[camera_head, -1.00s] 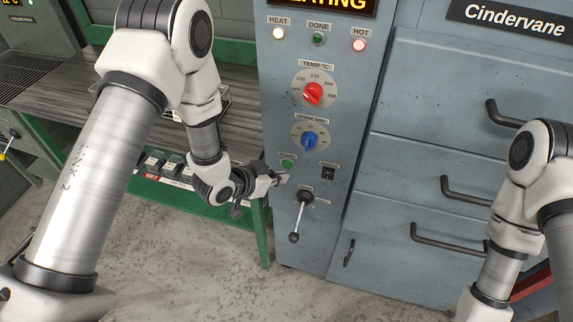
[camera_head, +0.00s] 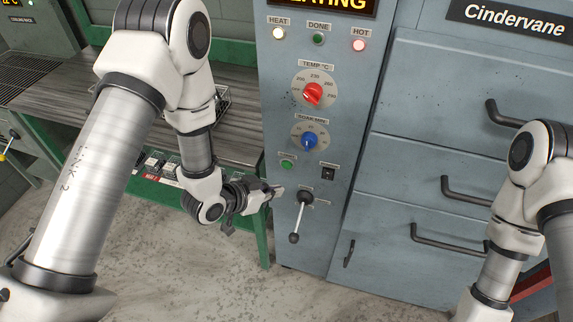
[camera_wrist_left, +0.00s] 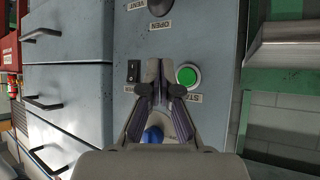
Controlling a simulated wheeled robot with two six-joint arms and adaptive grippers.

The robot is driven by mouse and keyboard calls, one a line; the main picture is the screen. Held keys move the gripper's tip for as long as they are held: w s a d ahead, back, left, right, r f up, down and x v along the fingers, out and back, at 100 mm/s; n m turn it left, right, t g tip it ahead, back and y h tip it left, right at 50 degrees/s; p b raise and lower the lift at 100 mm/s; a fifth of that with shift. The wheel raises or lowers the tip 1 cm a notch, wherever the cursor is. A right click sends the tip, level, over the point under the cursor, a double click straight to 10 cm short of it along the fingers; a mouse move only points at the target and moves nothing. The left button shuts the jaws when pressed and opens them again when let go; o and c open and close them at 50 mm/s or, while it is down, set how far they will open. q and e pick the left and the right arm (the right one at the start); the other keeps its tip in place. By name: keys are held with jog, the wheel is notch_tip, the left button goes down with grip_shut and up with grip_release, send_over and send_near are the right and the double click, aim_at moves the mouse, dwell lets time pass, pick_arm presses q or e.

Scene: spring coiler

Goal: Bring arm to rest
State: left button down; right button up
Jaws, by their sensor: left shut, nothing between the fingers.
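My left gripper (camera_head: 274,192) is in front of the lower part of the grey control panel (camera_head: 315,100), a little below and left of the green button (camera_head: 287,163). Its fingers are shut and empty. In the left wrist view the shut fingertips (camera_wrist_left: 159,66) point at the panel, between the green button (camera_wrist_left: 187,76) and the black rocker switch (camera_wrist_left: 134,70). The blue knob (camera_wrist_left: 153,135) shows behind the fingers. My right arm (camera_head: 520,210) comes in at the right edge, and its gripper is out of view.
A black-knobbed lever (camera_head: 300,215) hangs from the panel close to the left gripper. The red temperature knob (camera_head: 314,93) is higher up. Drawers with dark handles (camera_head: 450,240) stand to the right. A green-framed bench (camera_head: 262,235) is at left. Bare floor lies in front.

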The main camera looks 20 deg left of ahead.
pick_arm(q)
jog(key=s+a+f+n+g+y, duration=0.2)
jog(key=s+f, duration=0.4)
jog(key=s, duration=0.1)
jog(key=s+a+f+n+g+y, duration=0.1)
jog(key=s+a+f+g, duration=0.2)
jog(key=s+f, duration=0.4)
jog(key=s+a+f+n+g+y, duration=0.1)
jog(key=s+a+n+g+y, duration=0.1)
jog(key=s, duration=0.9)
jog(key=shift+a+n+g+y, duration=0.4)
jog(key=shift+a+n+g, duration=0.55)
jog(key=shift+a, duration=0.2)
